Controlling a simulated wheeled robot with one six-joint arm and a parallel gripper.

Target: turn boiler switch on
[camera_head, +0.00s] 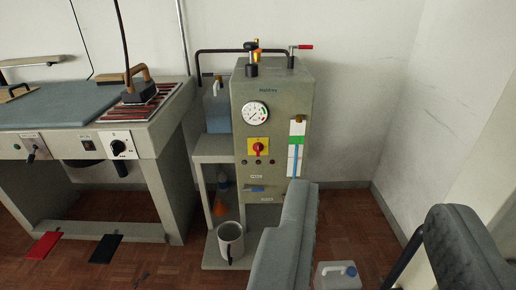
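The boiler (276,95) is a tall grey-green cabinet standing against the back wall, near the middle of the picture. On its front is a red rotary switch (258,147) on a yellow plate. The switch's handle looks roughly upright, but it is too small to tell its setting for sure. A round white pressure gauge (256,112) sits above the switch, and small dark knobs or lamps sit below it.
A grey mug (230,243) and a plastic canister (338,276) are low down. An ironing table (60,104) with an iron (140,90) stands left.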

